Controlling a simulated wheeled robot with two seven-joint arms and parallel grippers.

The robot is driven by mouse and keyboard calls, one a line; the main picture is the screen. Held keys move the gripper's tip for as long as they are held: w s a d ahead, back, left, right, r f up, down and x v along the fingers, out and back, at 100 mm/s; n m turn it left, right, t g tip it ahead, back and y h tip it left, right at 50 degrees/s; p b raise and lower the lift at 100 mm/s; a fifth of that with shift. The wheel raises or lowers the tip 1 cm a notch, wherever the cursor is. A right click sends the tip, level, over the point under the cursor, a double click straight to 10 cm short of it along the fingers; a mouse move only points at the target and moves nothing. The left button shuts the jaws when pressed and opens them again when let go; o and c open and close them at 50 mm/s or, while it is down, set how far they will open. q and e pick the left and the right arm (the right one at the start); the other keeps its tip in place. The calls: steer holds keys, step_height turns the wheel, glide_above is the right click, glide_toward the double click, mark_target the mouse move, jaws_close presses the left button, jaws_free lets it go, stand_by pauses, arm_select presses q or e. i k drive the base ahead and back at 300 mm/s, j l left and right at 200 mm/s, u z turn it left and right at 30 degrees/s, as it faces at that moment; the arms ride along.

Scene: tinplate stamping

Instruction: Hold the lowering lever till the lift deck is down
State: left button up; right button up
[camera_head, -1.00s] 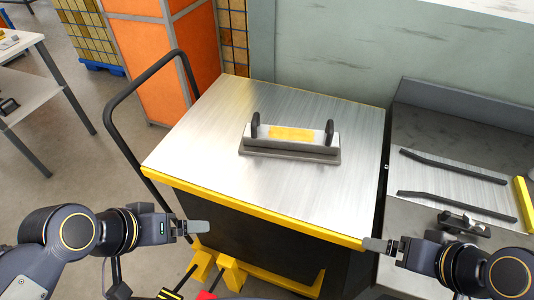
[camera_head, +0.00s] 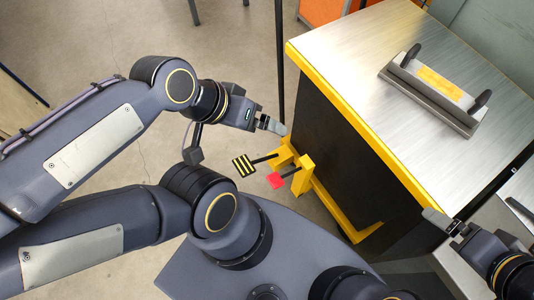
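The lift deck (camera_head: 365,55) is a brushed metal top with a yellow edge, standing raised above a dark skirt (camera_head: 340,135). I cannot tell from markings which one lowers. My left gripper (camera_head: 271,125) is above and just behind the pads, touching neither; its fingers look close together, but their gap is hidden. My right gripper (camera_head: 437,218) is by the deck's near right corner, its finger gap also unclear.
A grey die block with a yellow label and two black handles (camera_head: 433,90) sits on the deck. Yellow frame parts (camera_head: 305,175) stand beside the levers. A dark handle post (camera_head: 280,60) rises behind my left gripper. Open floor (camera_head: 100,40) lies to the left.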

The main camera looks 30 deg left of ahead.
mark_target(276, 181)
steer(key=k+u, duration=0.2)
steer(key=u, duration=0.15)
steer(key=k+j+u, duration=0.1)
steer(key=k+u, duration=0.25)
steer(key=i+j+z, duration=0.1)
steer(key=z, duration=0.35)
steer(key=i+j+z, duration=0.1)
steer(key=j+z, duration=0.15)
steer(key=z, duration=0.2)
steer(key=j+z, duration=0.2)
steer(key=z, duration=0.25)
steer(key=i, duration=0.05)
